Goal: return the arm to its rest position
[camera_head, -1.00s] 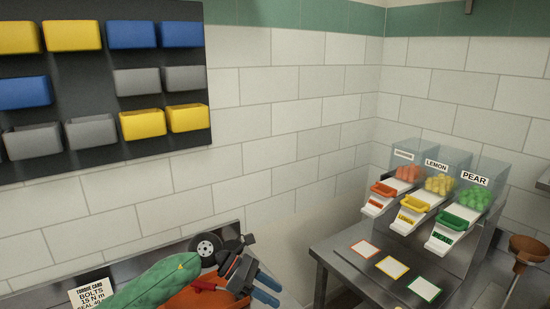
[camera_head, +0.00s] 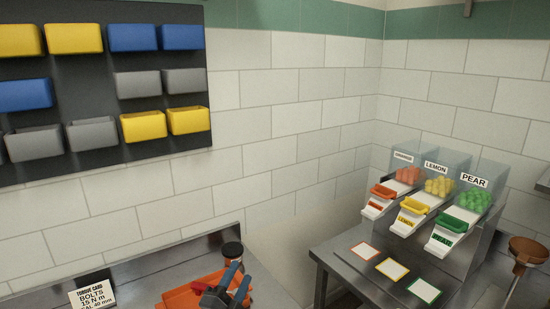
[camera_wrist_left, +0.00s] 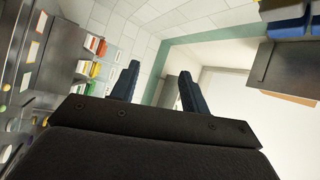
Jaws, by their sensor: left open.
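My left gripper (camera_head: 238,280) shows low in the head view, at the bottom edge, with two dark blue fingers pointing up. In the left wrist view the two fingers (camera_wrist_left: 157,88) stand well apart with nothing between them, so the gripper is open and empty. In the head view it overlaps an orange tray (camera_head: 180,296); I cannot tell the height between them. Most of my left arm is below the picture. My right gripper is not in view.
A depositor with pear (camera_head: 474,181), lemon and a third hopper stands on a steel table at right. Three coloured-edge cards (camera_head: 392,268) lie before it. A torque card (camera_head: 92,292) and a dark round jar (camera_head: 232,257) stand near the wall. Bins (camera_head: 143,126) hang above.

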